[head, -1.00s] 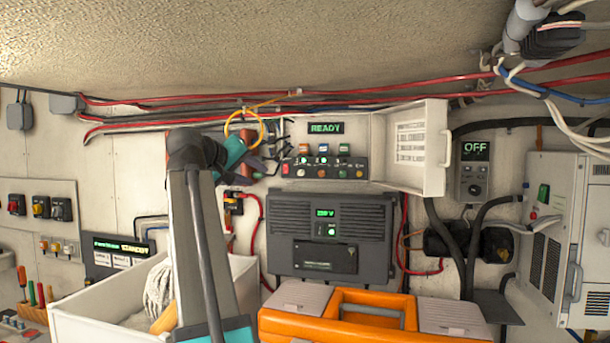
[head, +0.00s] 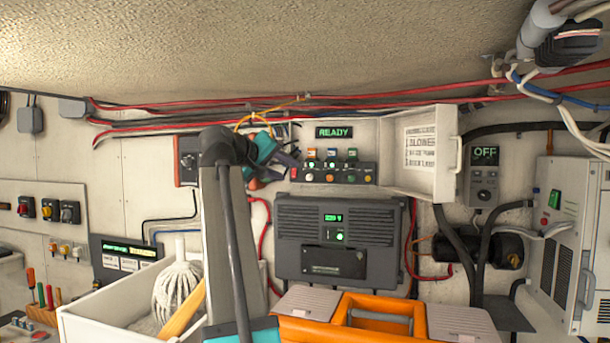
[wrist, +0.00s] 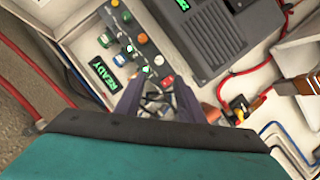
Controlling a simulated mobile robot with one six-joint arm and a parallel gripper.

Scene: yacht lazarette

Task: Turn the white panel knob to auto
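The dark control panel (head: 342,174) under the green READY display (head: 334,133) carries several small coloured knobs and buttons. A small pale, white-looking control (head: 309,177) sits at its left end. Its pointer setting and any auto mark are too small to read. My gripper (head: 287,162) is just left of the panel, pointing towards it. In the wrist view, its two dark fingers (wrist: 158,98) are spread apart with nothing clearly held between them. The panel (wrist: 128,42) lies beyond the fingertips there, with a red button (wrist: 167,81) close to them.
An open white cover (head: 434,150) stands right of the panel. A grey charger box (head: 338,240) hangs below. An orange toolbox (head: 295,329) and a white bin (head: 85,324) with a mop are in front. Red cables run above. A grey OFF control box (head: 484,178) is farther right.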

